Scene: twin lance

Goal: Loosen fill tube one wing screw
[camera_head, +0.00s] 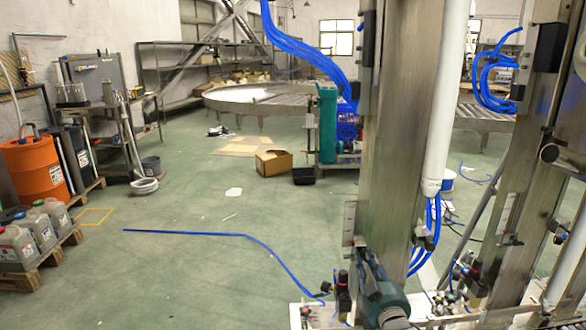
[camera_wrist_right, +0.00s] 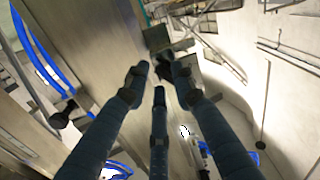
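My right gripper (camera_head: 362,252) is at the lower part of a tall metal column (camera_head: 395,130) in the head view, with its teal fingers pointing up at the column. In the right wrist view its three dark fingers (camera_wrist_right: 160,75) are spread apart. A small dark part (camera_wrist_right: 163,67), possibly the wing screw, shows near the fingertips, below a dark square bracket (camera_wrist_right: 157,39). I cannot tell whether the fingers touch it. A white tube (camera_head: 447,100) runs down beside the column, with blue hoses below its end. My left gripper is not in view.
A second metal column (camera_head: 525,170) stands at the right, with hoses and fittings around its base. A blue hose (camera_head: 200,234) lies on the floor. A cardboard box (camera_head: 273,162) stands further back. An orange barrel (camera_head: 36,168) and canisters stand at the left. The middle floor is mostly clear.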

